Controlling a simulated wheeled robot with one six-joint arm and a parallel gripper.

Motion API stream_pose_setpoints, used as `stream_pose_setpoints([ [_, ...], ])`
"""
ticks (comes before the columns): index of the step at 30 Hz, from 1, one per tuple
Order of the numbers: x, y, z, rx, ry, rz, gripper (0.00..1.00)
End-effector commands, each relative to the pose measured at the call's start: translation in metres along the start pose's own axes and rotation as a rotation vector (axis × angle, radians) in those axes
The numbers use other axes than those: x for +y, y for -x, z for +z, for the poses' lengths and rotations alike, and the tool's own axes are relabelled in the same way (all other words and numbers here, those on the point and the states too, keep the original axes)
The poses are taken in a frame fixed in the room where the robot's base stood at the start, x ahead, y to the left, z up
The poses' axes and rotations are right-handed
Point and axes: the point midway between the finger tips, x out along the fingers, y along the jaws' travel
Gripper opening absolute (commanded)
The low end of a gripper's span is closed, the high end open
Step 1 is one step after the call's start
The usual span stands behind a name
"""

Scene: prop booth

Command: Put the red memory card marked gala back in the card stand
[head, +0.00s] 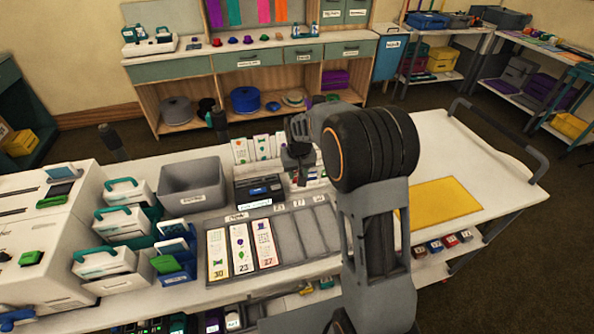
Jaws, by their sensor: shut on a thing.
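My gripper (300,172) points down over the back middle of the white workbench, left of my dark wrist. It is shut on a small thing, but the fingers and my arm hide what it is. Small coloured pieces, some red and green, show beside the fingertips in what may be the card stand (315,176); my arm partly covers it. I cannot read the mark gala anywhere. Small cards or blocks, blue and red among them, sit in a row (450,241) below the bench's front right edge.
A grey tray (214,276) holds several printed cards at the front. A grey bin (190,184), a dark box with a blue piece (258,188) and white cases (127,192) stand to the left. Upright printed cards (262,147) stand behind. A yellow mat (438,204) lies right, with clear bench around it.

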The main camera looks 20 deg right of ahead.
Motion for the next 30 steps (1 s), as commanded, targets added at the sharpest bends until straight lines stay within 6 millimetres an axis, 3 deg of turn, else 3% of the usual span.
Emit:
stream_pose_setpoints([
  [10, 0.0, -0.012, 0.002, -0.001, 0.0, 0.0, 0.22],
  [25, 0.0, -0.014, 0.002, -0.001, 0.0, 0.0, 0.22],
  [26, 0.0, -0.014, 0.002, -0.001, 0.0, 0.0, 0.35],
  [30, 0.0, -0.014, 0.002, -0.001, 0.0, 0.0, 0.48],
])
